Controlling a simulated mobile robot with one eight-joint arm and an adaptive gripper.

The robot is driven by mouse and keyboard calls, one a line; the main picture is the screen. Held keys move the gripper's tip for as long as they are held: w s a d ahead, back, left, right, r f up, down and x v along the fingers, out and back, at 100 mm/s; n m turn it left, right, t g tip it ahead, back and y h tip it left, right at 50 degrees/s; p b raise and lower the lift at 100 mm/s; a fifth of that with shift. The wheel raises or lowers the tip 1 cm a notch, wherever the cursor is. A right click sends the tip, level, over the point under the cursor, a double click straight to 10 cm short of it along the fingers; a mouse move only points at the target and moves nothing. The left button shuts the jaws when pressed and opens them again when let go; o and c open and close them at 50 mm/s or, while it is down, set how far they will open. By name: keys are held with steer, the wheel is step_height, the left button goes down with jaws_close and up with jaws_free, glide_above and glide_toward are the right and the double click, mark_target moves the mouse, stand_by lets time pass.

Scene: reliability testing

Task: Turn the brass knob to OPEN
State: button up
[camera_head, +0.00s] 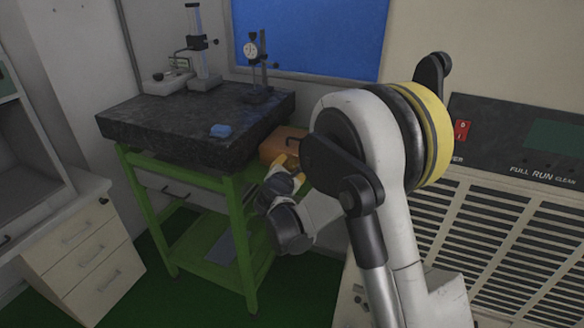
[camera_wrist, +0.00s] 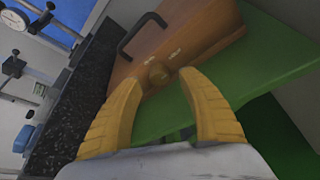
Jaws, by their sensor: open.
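The brass knob (camera_wrist: 158,72) sits on the face of a brown wooden box (camera_wrist: 200,32) in the wrist view. Small pale marks on the box beside the knob are too blurred to read. The knob lies in line with the gap between the yellow fingertips of my gripper (camera_wrist: 160,82). My gripper is open, with one finger on each side of the gap; I cannot tell whether either touches the knob. In the head view my gripper (camera_head: 283,176) is in front of the box (camera_head: 279,146), and I cannot make out the knob clearly there.
A black handle (camera_wrist: 143,35) is on the box. The box rests on a green stand (camera_head: 233,198) beside a dark stone slab (camera_head: 190,122). A vented machine (camera_head: 500,230) stands at the right.

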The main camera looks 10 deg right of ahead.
mark_target(292, 165)
steer(key=shift+b+x, duration=0.3)
steer(key=shift+x, duration=1.4)
steer(key=shift+r, duration=0.1)
steer(key=shift+c, duration=0.4)
jaws_close()
